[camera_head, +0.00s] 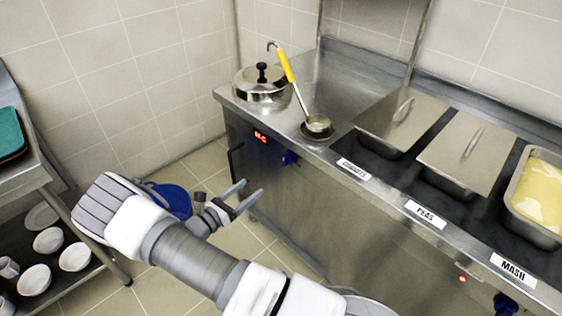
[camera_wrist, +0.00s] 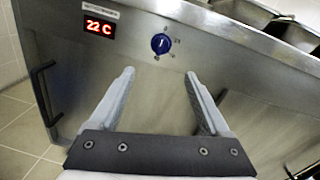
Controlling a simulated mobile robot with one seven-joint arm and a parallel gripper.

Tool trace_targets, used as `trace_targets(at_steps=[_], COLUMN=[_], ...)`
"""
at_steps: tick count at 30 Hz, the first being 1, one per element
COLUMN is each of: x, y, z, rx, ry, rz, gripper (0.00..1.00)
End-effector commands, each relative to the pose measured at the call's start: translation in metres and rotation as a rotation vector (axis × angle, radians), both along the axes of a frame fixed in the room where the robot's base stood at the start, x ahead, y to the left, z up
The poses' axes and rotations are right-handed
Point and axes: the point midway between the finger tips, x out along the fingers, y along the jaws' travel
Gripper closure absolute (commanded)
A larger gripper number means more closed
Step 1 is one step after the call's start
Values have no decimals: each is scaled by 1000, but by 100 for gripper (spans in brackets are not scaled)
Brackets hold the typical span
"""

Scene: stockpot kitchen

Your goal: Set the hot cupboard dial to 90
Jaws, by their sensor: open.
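The blue hot cupboard dial (camera_head: 289,158) is on the steel front panel below the counter edge. In the wrist view the dial (camera_wrist: 161,43) has a pale pointer mark, and small markings around it are too small to read. A red display (camera_wrist: 100,27) left of the dial reads 22 C; it also shows in the head view (camera_head: 260,136). My gripper (camera_head: 250,194) is open and empty, in front of the panel and apart from the dial. In the wrist view the dial appears beyond and between the fingertips (camera_wrist: 160,75).
A black door handle (camera_wrist: 42,92) sticks out at the panel's left. A lidded pot (camera_head: 262,88) and a yellow-handled ladle (camera_head: 287,72) are on the counter. A blue bucket (camera_head: 172,199) and a shelf rack (camera_head: 60,205) stand at the left.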

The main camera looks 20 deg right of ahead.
Motion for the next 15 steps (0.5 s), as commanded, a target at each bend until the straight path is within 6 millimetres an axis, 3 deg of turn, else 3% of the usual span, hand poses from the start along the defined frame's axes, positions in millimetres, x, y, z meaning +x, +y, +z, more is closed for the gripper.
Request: trace_targets(at_steps=[15], x=[43], y=[-102], z=[0], rx=[1], ry=[-2], rz=[-7], gripper=[20])
